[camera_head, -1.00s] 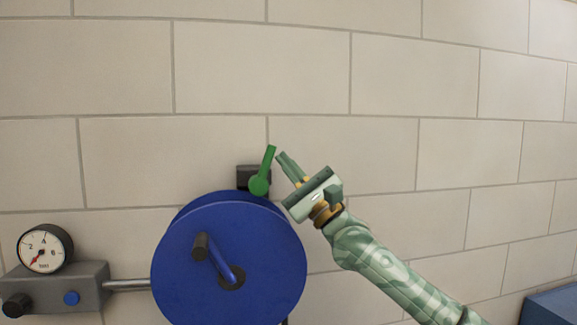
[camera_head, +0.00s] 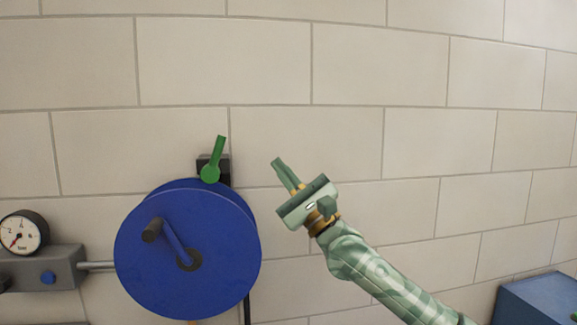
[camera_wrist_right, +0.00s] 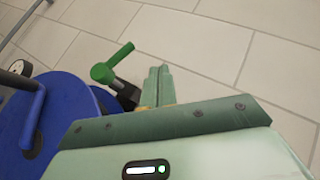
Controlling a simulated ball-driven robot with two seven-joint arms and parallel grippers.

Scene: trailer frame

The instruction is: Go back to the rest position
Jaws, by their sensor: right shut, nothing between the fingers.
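My right gripper (camera_head: 279,164) is shut and empty, in front of the tiled wall, right of the green lever. Its closed fingers also show in the right wrist view (camera_wrist_right: 159,74). The green lever (camera_head: 215,160) sits on a dark valve block (camera_head: 207,163) above the blue reel and points up, tilted slightly right. In the right wrist view the lever (camera_wrist_right: 112,64) is left of the fingers, with a gap between. My left gripper is in no view.
A pressure gauge (camera_head: 22,234) on a grey block (camera_head: 55,260) stands further left. A blue box (camera_head: 540,300) is at lower right. The wall above is clear.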

